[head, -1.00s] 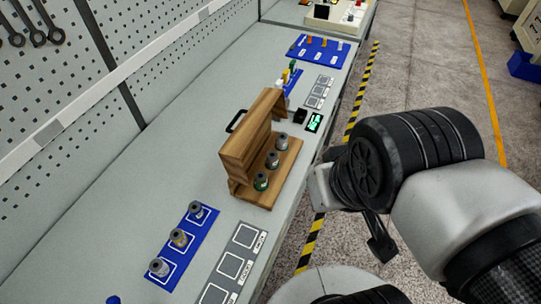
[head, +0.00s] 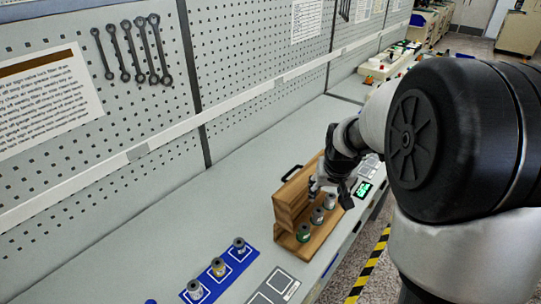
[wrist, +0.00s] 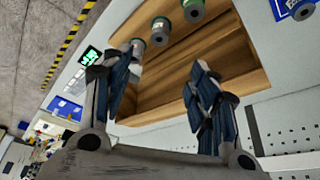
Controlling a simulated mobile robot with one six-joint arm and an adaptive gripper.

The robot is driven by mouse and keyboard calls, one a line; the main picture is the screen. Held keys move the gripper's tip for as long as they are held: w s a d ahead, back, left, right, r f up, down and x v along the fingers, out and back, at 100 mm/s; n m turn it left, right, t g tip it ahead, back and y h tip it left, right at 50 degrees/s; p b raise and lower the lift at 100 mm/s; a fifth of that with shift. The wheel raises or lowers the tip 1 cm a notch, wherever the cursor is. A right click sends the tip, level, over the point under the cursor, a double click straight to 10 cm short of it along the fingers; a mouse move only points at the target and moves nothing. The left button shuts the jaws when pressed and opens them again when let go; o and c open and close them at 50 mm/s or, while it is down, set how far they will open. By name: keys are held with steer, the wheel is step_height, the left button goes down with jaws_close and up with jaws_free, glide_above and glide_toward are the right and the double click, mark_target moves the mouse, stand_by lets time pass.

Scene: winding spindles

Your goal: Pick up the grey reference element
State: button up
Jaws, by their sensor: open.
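My gripper (head: 329,188) is open and empty, just above the far end of the wooden rack (head: 287,214). A green-banded element (head: 303,234) and two grey elements, the middle one (head: 317,216) and the far one (head: 330,201), stand upright in a row on the rack's step. In the wrist view, the open fingers (wrist: 167,60) point at the rack. The middle grey element (wrist: 160,32) lies beyond them, and the far one (wrist: 137,46) is partly behind one finger. I cannot tell which grey element is the reference.
A small green display (head: 364,189) sits right of the rack. The pegboard wall (head: 250,60) rises behind the bench.

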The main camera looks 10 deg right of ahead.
mark_target(318, 211)
steer(key=b+x, duration=0.4)
steer(key=x, duration=1.5)
steer(key=shift+w, duration=0.1)
steer(key=shift+c, duration=0.4)
steer(key=c, duration=1.1)
